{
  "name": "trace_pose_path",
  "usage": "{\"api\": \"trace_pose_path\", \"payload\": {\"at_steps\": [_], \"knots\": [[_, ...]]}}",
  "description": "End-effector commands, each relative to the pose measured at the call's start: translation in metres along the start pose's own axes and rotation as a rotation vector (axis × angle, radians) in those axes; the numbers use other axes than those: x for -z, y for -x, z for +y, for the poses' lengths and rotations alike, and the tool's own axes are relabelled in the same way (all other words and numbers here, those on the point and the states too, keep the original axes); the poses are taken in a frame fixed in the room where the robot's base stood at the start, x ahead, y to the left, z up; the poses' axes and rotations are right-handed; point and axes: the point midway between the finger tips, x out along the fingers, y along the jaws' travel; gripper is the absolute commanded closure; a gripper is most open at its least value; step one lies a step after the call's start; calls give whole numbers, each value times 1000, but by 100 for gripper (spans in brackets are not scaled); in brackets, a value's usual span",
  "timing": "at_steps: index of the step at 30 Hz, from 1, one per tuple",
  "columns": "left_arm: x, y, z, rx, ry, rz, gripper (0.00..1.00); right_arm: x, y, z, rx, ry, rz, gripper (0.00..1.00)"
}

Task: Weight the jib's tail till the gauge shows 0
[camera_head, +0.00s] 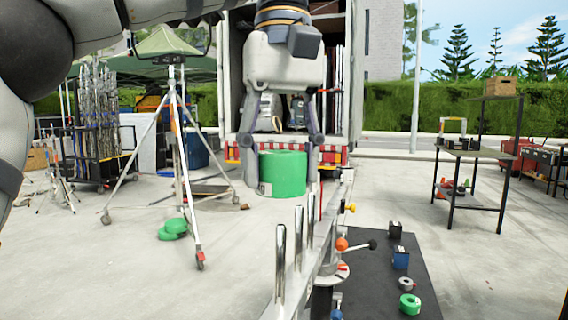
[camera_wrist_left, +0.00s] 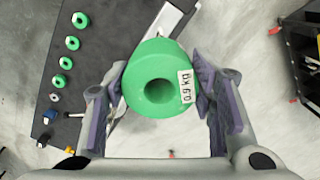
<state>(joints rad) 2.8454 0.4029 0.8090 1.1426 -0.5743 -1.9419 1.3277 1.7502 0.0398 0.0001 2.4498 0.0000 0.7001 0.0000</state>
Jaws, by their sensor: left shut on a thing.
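My left gripper (camera_head: 281,158) is shut on a green ring weight (camera_head: 284,174) and holds it in the air. In the left wrist view the weight (camera_wrist_left: 158,78) sits between the two fingers, its centre hole facing the camera and a white kg label on its side. The jib (camera_head: 322,262) is a silver beam with several upright metal pins (camera_head: 281,262); the weight appears above and beyond them, apart from the pins. A round white and red dial (camera_head: 332,273), perhaps the gauge, is beside the beam; its reading is too small to tell. My right gripper is not in view.
A table (camera_head: 470,154) stands right. Open concrete lies between.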

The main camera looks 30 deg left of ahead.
Motion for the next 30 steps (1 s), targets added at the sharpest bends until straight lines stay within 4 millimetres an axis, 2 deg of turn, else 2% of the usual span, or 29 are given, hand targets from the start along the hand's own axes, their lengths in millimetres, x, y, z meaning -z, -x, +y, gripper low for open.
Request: {"api": "trace_pose_path", "payload": {"at_steps": [19,30], "knots": [[0,-35,0,-3,-2,1,89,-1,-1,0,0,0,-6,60],[1,-56,1,3,-3,-4,89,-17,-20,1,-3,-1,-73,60]]}}
